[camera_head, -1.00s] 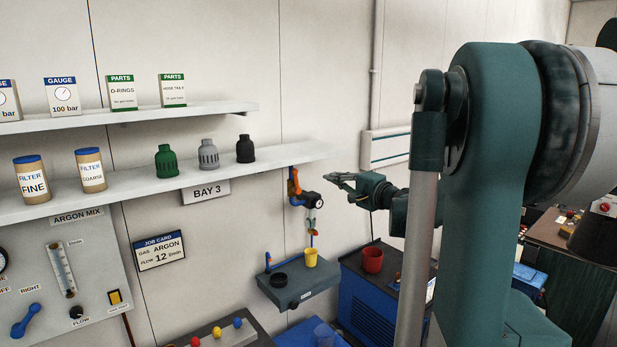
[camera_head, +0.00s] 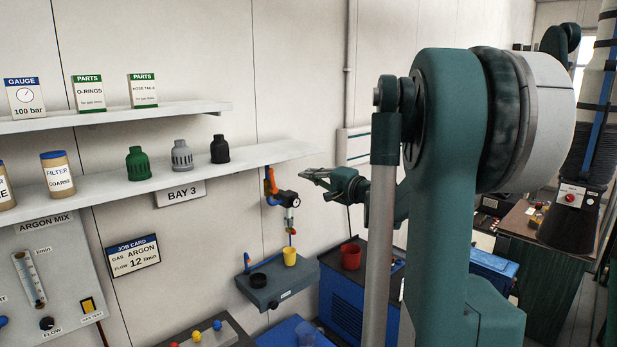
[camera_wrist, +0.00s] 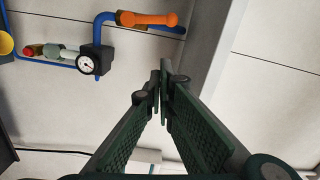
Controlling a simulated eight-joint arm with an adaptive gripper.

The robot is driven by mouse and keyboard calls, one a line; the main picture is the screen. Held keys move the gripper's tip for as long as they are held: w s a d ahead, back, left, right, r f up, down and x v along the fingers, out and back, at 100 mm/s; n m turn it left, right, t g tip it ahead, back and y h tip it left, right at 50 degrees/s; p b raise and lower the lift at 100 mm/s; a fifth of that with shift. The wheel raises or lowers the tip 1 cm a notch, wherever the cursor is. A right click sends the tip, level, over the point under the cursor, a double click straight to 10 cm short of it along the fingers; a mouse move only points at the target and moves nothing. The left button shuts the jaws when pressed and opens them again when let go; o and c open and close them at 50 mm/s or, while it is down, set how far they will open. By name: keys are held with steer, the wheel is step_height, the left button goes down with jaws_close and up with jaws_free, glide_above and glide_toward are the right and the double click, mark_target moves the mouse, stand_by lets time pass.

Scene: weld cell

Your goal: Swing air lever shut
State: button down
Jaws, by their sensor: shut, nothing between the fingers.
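The orange air lever (camera_head: 270,180) is on the blue wall pipe below the right end of the lower shelf. In the wrist view the lever (camera_wrist: 147,19) lies nearly along the pipe, at the top. A black regulator with a round gauge (camera_wrist: 88,64) is beside it; the gauge also shows in the head view (camera_head: 293,200). My gripper (camera_head: 303,174) is to the right of the lever, apart from it. In the wrist view my fingertips (camera_wrist: 160,74) are together with nothing between them, below the lever in the picture.
The lower shelf (camera_head: 300,149) ends above the pipework. A grey wall bracket (camera_head: 280,286) with a yellow cup (camera_head: 290,256) is below it. A red cup (camera_head: 350,256) stands on the blue cabinet (camera_head: 345,305).

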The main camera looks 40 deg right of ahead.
mark_target(272, 181)
steer(key=w+a+p, duration=0.1)
steer(key=w+a, duration=0.3)
steer(key=w, duration=0.4)
steer(key=shift+w+f, duration=0.4)
steer(key=shift+a, duration=0.15)
